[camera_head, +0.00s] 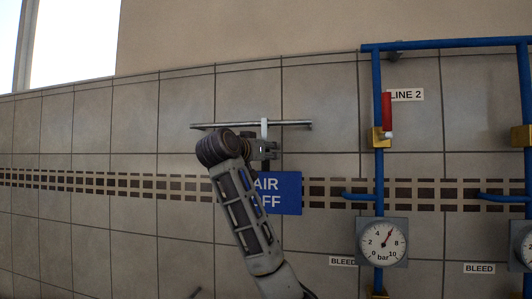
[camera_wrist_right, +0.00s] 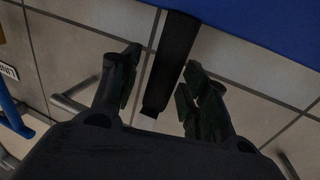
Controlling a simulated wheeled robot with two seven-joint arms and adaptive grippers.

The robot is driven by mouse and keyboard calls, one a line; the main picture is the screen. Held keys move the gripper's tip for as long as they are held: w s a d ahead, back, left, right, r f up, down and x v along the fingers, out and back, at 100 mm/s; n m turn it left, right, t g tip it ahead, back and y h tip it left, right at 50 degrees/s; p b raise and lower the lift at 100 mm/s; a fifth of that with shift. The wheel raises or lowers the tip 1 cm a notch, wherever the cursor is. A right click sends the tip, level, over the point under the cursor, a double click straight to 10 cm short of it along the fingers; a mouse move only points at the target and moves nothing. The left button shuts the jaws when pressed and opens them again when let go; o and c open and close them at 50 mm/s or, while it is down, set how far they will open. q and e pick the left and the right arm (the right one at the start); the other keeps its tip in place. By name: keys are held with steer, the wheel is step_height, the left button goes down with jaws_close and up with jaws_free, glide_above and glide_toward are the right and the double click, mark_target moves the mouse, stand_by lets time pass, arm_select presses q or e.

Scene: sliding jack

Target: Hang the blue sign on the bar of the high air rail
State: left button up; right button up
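The high air rail shows as a metal bar (camera_head: 225,125) fixed across the tiled wall. The blue sign (camera_head: 285,205), lettered AIR OFF, is below it, its left part hidden by my right arm. A white hook (camera_head: 264,124) stands above the sign and reaches the bar; I cannot tell whether its top sits fully over it. My right gripper (camera_head: 265,150) is just below the bar. In the right wrist view, its fingers (camera_wrist_right: 158,95) are apart on either side of the sign's dark-looking shank (camera_wrist_right: 170,60), with slim gaps. The sign's blue edge (camera_wrist_right: 270,30) is at the top.
To the right stand blue pipes (camera_head: 378,95) with a red-handled valve (camera_head: 386,112), a pressure gauge (camera_head: 382,243) and a LINE 2 label (camera_head: 406,95). The wall left of the bar is clear. A window (camera_head: 75,40) is at upper left.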

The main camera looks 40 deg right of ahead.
stand_by(0.3)
steer(key=v, duration=1.2)
steer(key=shift+d, duration=0.1)
stand_by(0.6)
